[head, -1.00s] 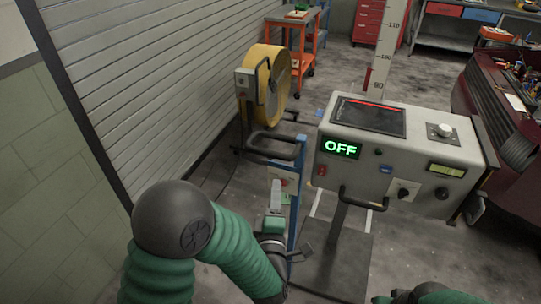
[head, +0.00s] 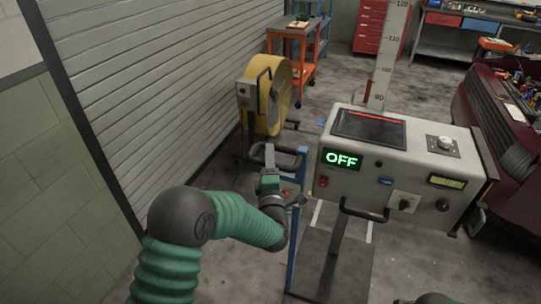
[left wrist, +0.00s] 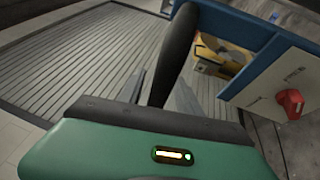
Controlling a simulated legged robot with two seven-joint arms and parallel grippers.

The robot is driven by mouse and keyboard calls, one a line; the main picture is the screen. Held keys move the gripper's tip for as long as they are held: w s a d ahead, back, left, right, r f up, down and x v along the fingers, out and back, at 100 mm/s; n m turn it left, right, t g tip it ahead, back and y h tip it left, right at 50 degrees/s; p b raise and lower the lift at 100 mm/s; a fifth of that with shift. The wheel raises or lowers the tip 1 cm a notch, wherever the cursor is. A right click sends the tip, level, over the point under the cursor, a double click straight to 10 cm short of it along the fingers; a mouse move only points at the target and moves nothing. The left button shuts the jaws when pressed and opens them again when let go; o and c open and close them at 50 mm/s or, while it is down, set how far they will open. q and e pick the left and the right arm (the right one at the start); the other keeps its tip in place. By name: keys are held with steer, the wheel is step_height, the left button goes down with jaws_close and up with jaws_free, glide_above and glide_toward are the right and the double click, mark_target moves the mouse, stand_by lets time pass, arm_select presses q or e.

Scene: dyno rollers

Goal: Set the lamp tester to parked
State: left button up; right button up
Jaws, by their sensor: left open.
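A grey instrument box (head: 350,185) with a lit green "OFF" display (head: 341,159) stands to the right of my left arm; it may be the lamp tester, but no label shows this. Left of it, a blue post (head: 295,250) carries a black looped handle (head: 288,158). In the left wrist view, a red knob (left wrist: 291,103) sits on a white panel (left wrist: 282,85) by the blue frame. My left gripper (head: 267,150) is open at the handle. The black bar (left wrist: 176,50) rises between or just beyond its fingers; I cannot tell whether they touch. My right gripper is not in view.
A yellow fan-like machine (head: 271,95) stands behind the handle, near the ribbed shutter (head: 150,80) on the left. A tall scale (head: 388,60) rises behind the box. A dark red cabinet (head: 495,125) stands at right.

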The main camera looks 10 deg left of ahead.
arm_select(q)
steer(key=shift+w+a, duration=0.1)
steer(key=shift+w, duration=0.2)
steer(key=shift+c, duration=0.2)
jaws_close()
steer(key=shift+s+f, duration=0.1)
steer(key=shift+f, duration=0.1)
stand_by(0.9)
